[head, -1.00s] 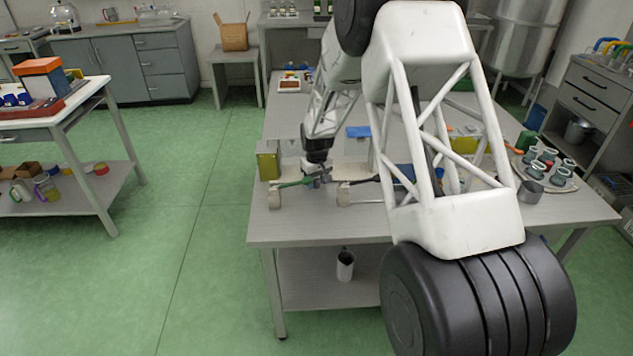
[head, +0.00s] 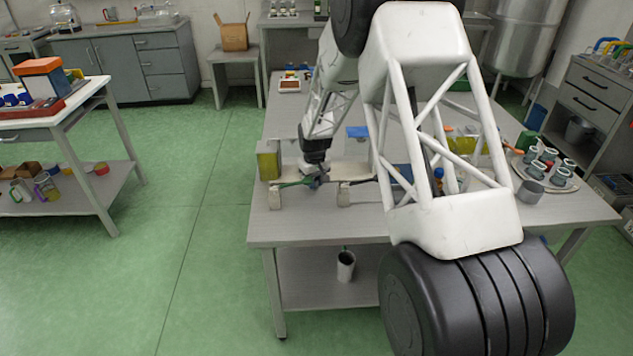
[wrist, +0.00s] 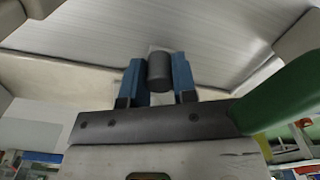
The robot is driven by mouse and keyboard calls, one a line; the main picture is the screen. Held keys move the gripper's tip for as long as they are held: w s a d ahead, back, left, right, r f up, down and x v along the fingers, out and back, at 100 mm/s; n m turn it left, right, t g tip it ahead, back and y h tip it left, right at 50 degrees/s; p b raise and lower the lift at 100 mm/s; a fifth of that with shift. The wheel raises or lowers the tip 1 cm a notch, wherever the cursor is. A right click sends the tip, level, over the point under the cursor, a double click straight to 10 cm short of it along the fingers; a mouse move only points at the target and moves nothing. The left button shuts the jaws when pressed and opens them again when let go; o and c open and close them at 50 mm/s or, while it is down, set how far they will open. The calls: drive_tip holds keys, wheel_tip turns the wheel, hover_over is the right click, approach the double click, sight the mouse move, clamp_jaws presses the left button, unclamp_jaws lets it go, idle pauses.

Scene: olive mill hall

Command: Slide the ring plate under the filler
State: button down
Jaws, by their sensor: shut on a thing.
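My gripper (head: 316,181) is low over the near left part of the table, beside a green-handled bar (head: 292,184). In the wrist view my gripper's blue fingers (wrist: 157,82) are shut on a dark grey round knob (wrist: 159,71). A dark grey bolted bar (wrist: 165,121) crosses just below the fingers in that view, with a green handle (wrist: 285,92) at its right end. I cannot make out a ring plate or a filler for certain; my arm covers much of the table's middle.
A yellow-sided box (head: 268,164) stands left of my gripper. Several grey cups stand on a round tray (head: 520,167) at the right. The front left strip of the tabletop (head: 300,228) is clear.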

drive_tip(key=a, duration=0.7)
drive_tip(key=shift+a, duration=0.3)
drive_tip(key=c, duration=0.9)
unclamp_jaws()
drive_tip(key=shift+a, duration=0.1)
wheel_tip(320, 180, up, 8)
drive_tip(key=shift+f, duration=0.1)
